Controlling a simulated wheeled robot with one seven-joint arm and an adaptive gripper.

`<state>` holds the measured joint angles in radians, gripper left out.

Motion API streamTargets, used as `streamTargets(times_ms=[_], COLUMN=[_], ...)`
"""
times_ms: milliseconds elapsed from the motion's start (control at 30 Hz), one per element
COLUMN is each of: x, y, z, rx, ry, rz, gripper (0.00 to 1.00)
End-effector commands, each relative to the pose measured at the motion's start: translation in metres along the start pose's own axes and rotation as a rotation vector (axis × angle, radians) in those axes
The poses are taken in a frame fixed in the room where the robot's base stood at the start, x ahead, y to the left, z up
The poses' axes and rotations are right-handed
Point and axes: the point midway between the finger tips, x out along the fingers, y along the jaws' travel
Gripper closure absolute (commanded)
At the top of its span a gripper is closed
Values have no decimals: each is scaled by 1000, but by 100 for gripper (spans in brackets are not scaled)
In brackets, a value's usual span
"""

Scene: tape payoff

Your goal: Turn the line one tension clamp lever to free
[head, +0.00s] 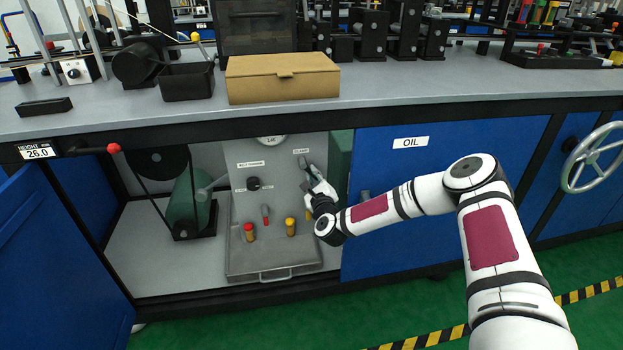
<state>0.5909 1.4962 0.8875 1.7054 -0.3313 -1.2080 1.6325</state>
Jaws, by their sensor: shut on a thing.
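An open cabinet under the bench holds a grey control panel (238,190). A small label (301,152) near the panel's top right seems to read CLAMP. A dark clamp lever (303,160) shows just below this label, and only its upper end is clear of my gripper. My gripper (308,170) reaches in from the right and is shut on the lever. The fingers are small here, and the lever's exact angle and any position marks are hidden.
The panel also has a black knob (254,184), a red-topped peg (249,232), a yellow-topped peg (291,227) and a small red lever (265,214). A blue OIL door (400,240) is right of the opening. A cardboard box (282,80) sits on the bench above.

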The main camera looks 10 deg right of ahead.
Motion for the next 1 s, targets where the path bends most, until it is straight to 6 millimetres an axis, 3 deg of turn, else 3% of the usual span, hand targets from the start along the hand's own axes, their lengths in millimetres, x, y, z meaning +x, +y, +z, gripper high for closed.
streamTargets(times_ms=[600, 1000], x=[0, -1], y=[-25, -33], z=[8, 14], rx=[-578, -828], ry=[0, 0], rz=[3, 4], gripper=[100, 100])
